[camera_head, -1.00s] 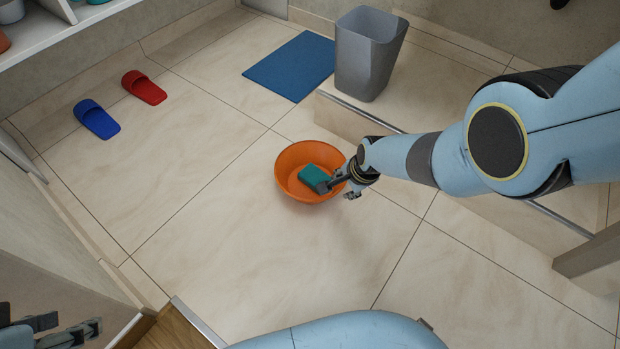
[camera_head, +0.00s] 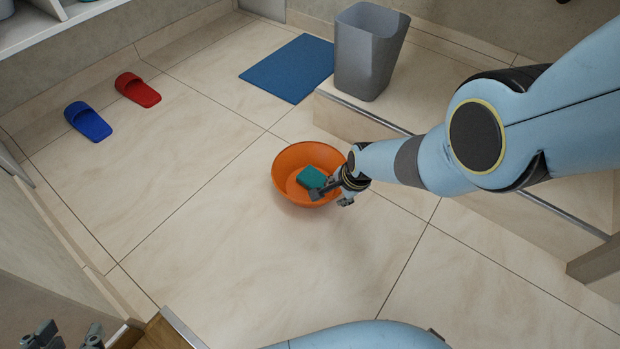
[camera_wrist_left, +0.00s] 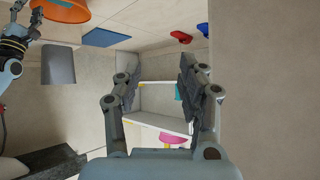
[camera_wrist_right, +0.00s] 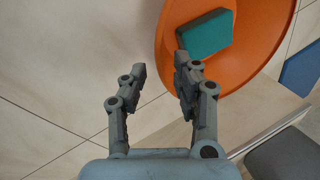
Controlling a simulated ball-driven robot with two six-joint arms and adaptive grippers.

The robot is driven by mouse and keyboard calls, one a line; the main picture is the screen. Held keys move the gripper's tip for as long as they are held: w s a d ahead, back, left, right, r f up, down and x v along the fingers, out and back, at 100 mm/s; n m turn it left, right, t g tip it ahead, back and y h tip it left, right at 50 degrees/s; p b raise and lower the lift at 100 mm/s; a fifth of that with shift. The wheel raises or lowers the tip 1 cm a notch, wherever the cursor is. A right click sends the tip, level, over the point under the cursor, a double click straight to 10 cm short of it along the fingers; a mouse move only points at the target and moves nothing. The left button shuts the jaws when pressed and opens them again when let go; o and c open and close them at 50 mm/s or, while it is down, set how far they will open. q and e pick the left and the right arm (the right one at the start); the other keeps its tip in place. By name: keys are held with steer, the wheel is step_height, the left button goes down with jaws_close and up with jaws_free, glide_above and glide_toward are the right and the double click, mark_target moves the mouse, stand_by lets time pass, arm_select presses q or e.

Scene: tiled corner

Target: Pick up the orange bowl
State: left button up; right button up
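The orange bowl (camera_head: 290,173) sits upright on the tiled floor in the middle of the head view. A teal block-like item (camera_head: 311,177) lies inside it. My right gripper (camera_head: 331,197) is at the bowl's right-hand rim, open, with one finger over the inside and the other outside. In the right wrist view the bowl (camera_wrist_right: 262,45) shows behind and beside the right-hand finger; I cannot tell whether either finger touches it. My left gripper (camera_head: 68,338) is at the bottom left corner, far from the bowl; its fingers stand open and empty in the left wrist view (camera_wrist_left: 160,75).
A grey bin (camera_head: 368,55) stands on a raised step (camera_head: 440,108) behind the bowl. A blue mat (camera_head: 288,68) lies on the floor nearby. Blue (camera_head: 88,121) and red (camera_head: 138,90) slippers lie at the left. The floor left of the bowl is clear.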

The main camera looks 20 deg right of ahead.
mark_target(332, 196)
steer(key=b+x, duration=0.2)
steer(key=shift+a+f, duration=0.25)
steer(key=shift+b+x, duration=0.65)
steer(key=shift+x, duration=0.15)
steer(key=shift+w, duration=0.2)
arm_select(q)
steer(key=w+d+r+t+h, duration=0.1)
steer(key=w+r+t, duration=0.3)
steer(key=r, duration=0.3)
steer(key=w+d+r+m+t+h, duration=0.1)
steer(key=w+r+t, duration=0.4)
steer(key=r, duration=0.3)
steer(key=shift+w+r+m, duration=0.15)
steer(key=shift+w+m, duration=0.15)
arm_select(e)
jaws_close()
